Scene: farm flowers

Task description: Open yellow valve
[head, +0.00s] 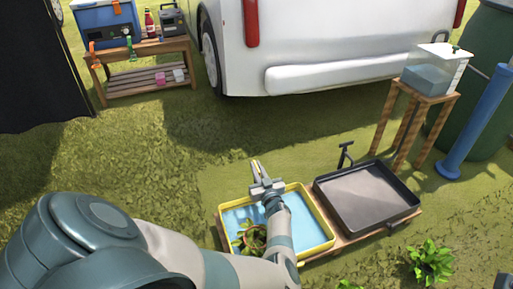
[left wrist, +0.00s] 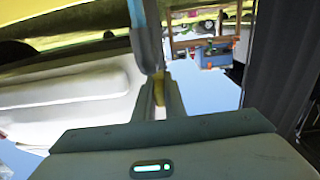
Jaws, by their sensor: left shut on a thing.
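My left gripper (head: 257,169) reaches over the yellow-rimmed tray (head: 328,222) of blue water in the head view. In the left wrist view its fingers (left wrist: 158,92) are closed around a small yellow piece (left wrist: 159,87), which looks like the yellow valve. A blue-grey pipe (left wrist: 146,35) comes down to the same spot from the top of that view. Most of the yellow piece is hidden between the fingers, so how far it is turned cannot be told. In the head view the valve cannot be made out. My right gripper is not in view.
A black tray (head: 365,198) with a dark tap (head: 345,154) sits right of the yellow tray. A clear water tank (head: 434,68) stands on a wooden stand behind. A plant (head: 250,238) is in the water. A white vehicle (head: 330,50) and a wooden table (head: 140,68) stand behind.

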